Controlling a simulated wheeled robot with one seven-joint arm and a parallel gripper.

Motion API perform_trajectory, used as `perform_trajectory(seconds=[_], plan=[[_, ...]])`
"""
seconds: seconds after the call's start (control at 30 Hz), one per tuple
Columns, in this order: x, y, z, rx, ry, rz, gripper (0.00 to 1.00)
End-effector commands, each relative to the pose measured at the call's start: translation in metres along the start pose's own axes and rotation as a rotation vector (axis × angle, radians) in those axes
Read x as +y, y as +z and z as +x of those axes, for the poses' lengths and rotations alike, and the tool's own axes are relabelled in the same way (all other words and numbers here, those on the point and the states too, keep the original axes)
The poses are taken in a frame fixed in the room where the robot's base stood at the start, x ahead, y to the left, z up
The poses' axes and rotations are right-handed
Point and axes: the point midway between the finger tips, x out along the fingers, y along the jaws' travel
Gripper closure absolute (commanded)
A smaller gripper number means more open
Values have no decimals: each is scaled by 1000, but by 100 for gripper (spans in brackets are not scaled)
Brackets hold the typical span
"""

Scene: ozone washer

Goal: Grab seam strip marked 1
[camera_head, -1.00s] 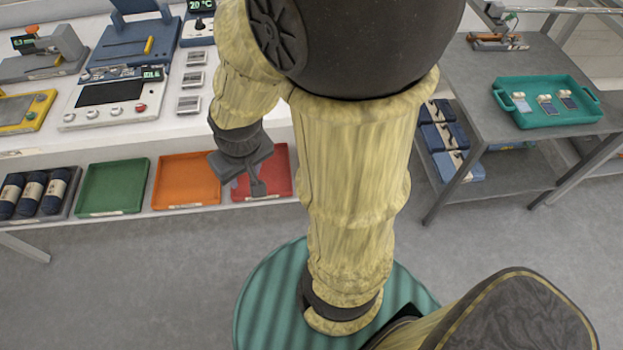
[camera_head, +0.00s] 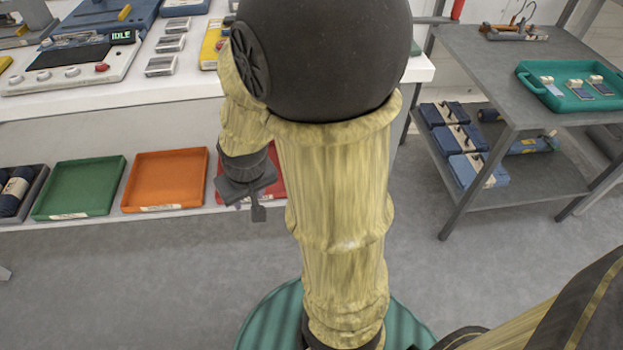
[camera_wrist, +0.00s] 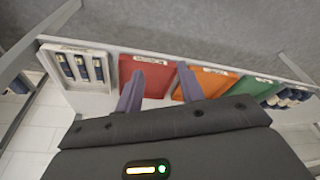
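No thing that I can read as marked 1 shows. Small pale-tagged pieces with dark blue ends (camera_head: 579,91) lie in a teal tray (camera_head: 530,76) on the grey side table at right; they may be seam strips, but marks are too small to read. My gripper (camera_head: 256,203) hangs in front of the red tray (camera_head: 275,180) on the low shelf, far left of the teal tray. In the wrist view my gripper (camera_wrist: 159,68) has its two fingers apart with nothing between them, over the red and orange trays.
The low shelf holds a green tray (camera_head: 78,187), an orange tray (camera_head: 165,178) and dark blue rolls (camera_head: 17,187). In the wrist view a white tray (camera_wrist: 105,57) holds more dark rolls. Blue boxes (camera_head: 467,140) sit under the side table (camera_head: 470,70). Grey floor between is open.

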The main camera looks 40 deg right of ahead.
Motion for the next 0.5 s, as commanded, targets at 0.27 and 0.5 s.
perform_trajectory(seconds=[0.27,0.5], plan=[[72,-44,67,79,56,157,62],[174,-76,111,171,126,329,62]])
